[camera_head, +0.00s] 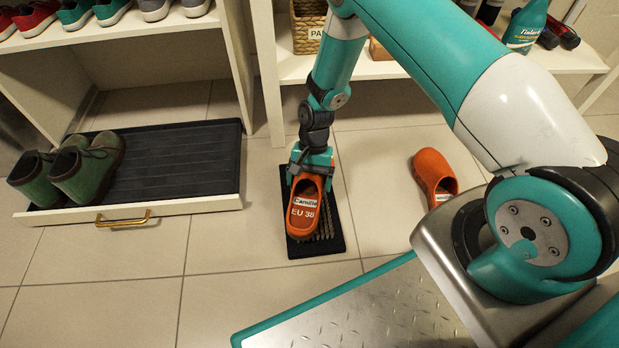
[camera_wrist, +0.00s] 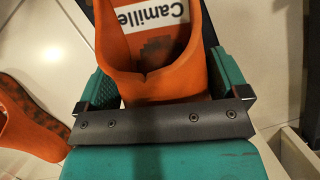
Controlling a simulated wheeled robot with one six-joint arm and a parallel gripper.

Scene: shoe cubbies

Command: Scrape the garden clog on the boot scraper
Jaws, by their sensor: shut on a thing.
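An orange garden clog (camera_head: 303,215) marked "Camille" and "EU 38" is in my gripper (camera_head: 311,160), over the boot scraper. In the wrist view the clog (camera_wrist: 150,85) sits between the two teal fingers of my gripper (camera_wrist: 165,95), and dark dirt shows inside on the insole. The boot scraper (camera_head: 337,235) is a black mat with brown bristles, lying on the floor and partly hidden under the clog. I cannot tell whether the sole touches the bristles. A second orange clog (camera_head: 434,172) lies on the floor to the right.
A pulled-out drawer (camera_head: 180,205) with a black ribbed tray (camera_head: 190,160) holds green boots (camera_head: 85,165) at left. Shelves with shoes, a basket (camera_head: 307,25) and a teal bottle (camera_head: 526,25) stand behind. Tiled floor lies free in front of the drawer.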

